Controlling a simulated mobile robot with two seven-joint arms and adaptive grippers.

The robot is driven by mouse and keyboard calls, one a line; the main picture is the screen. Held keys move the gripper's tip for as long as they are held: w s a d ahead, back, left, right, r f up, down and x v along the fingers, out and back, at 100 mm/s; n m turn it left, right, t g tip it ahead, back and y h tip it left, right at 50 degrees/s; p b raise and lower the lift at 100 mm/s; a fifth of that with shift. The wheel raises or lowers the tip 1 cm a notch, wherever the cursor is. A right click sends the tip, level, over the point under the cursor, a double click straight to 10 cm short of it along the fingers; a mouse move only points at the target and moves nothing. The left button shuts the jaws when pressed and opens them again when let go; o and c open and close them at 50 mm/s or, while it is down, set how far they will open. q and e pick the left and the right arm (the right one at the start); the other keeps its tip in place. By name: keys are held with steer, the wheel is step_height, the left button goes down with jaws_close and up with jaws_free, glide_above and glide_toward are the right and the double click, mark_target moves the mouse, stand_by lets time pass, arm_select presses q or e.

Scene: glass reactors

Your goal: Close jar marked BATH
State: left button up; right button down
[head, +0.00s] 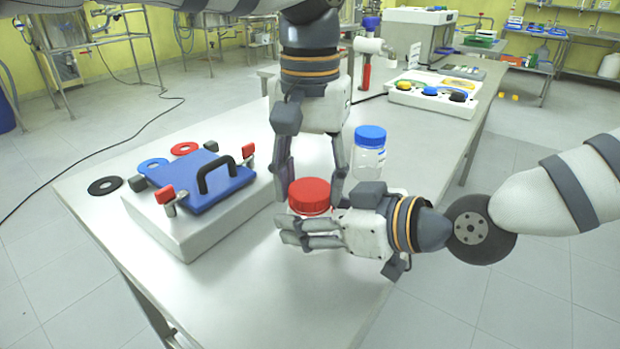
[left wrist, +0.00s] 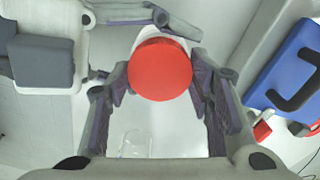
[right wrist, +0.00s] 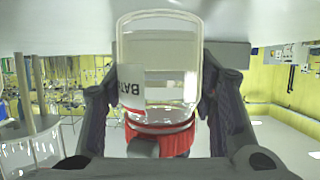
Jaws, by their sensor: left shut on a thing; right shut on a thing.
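The clear jar (right wrist: 160,80) with part of a label reading "BAT" shows upside down in the right wrist view. Its red lid (head: 310,194) sits at the mouth, and the lid also shows from above in the left wrist view (left wrist: 160,69). I cannot tell how tightly it is seated. My left gripper (head: 312,198) points down from above, its fingers shut on the two sides of the red lid. My right gripper (head: 288,231) comes in level from the right, shut around the jar's body. In the head view its fingers hide most of the jar.
A blue-capped jar (head: 370,150) stands just behind. A white box (head: 190,232) with a blue handled plate (head: 208,183) and red clamps is at the left. A white tray (head: 432,99) and a red-handled tool (head: 366,70) stand farther back. The front of the table is clear.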

arm_select(q)
steer(key=m, duration=0.9)
steer(key=shift+m, duration=0.3)
steer(key=o, duration=1.3)
steer(key=shift+c, duration=0.2)
steer(key=shift+r, duration=2.25)
